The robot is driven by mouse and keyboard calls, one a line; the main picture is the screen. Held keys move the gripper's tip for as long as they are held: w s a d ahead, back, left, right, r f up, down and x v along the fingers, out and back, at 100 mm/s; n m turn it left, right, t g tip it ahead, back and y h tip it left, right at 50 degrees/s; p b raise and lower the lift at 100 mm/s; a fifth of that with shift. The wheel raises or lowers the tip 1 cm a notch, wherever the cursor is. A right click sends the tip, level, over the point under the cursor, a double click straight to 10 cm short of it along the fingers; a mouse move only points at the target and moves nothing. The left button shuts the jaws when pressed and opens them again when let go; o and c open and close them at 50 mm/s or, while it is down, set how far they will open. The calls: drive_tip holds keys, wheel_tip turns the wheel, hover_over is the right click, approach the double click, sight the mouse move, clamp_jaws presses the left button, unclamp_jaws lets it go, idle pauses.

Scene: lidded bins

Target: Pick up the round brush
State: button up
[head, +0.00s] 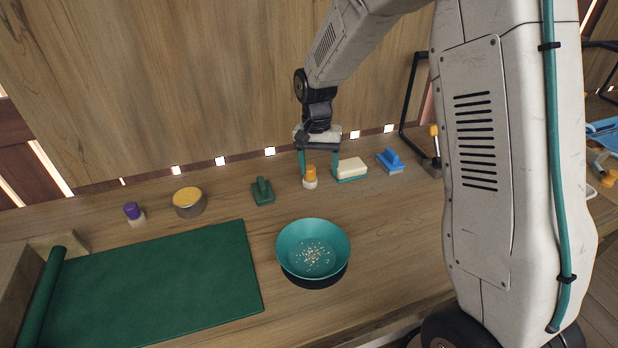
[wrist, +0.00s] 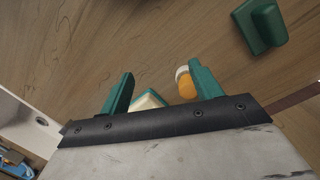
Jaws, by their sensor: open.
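A small round item with an orange top and a white lower part (head: 310,178) stands near the back of the bench. A similar one with a purple top (head: 133,212) stands further left. I cannot tell for sure which is the round brush. My gripper (head: 318,173) is open and points down over the orange-topped item, with its teal fingers around or just behind it. In the wrist view the orange-topped item (wrist: 185,84) shows beside the right finger, on the inner side of my open gripper (wrist: 160,70). Nothing is visibly held.
A cream and teal sponge (head: 351,168) lies close to the right, with a blue brush (head: 390,160) beyond. A green handled block (head: 262,191) and a yellow-lidded tin (head: 188,202) are to the left. A teal bowl with bits (head: 290,235) and a green mat (head: 170,280) are in front.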

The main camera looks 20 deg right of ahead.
sight(310, 167)
drive_tip(key=w+m, duration=0.1)
drive_tip(key=w, duration=0.1)
drive_tip(key=w+m+t, duration=0.1)
drive_tip(key=w, duration=0.2)
drive_tip(key=shift+w+a, duration=0.15)
drive_tip(key=shift+w, duration=0.1)
drive_tip(key=shift+w+m+t, duration=0.15)
drive_tip(key=shift+m+t, duration=0.15)
drive_tip(key=shift+m, duration=0.1)
drive_tip(key=shift+f, duration=0.3)
wheel_tip(310, 167, down, 7)
drive_tip(key=shift+f, duration=0.15)
drive_tip(key=c, duration=1.1)
drive_tip(key=shift+r, duration=0.2)
drive_tip(key=shift+c, duration=0.2)
wheel_tip(310, 167, up, 10)
drive_tip(key=shift+f, duration=0.1)
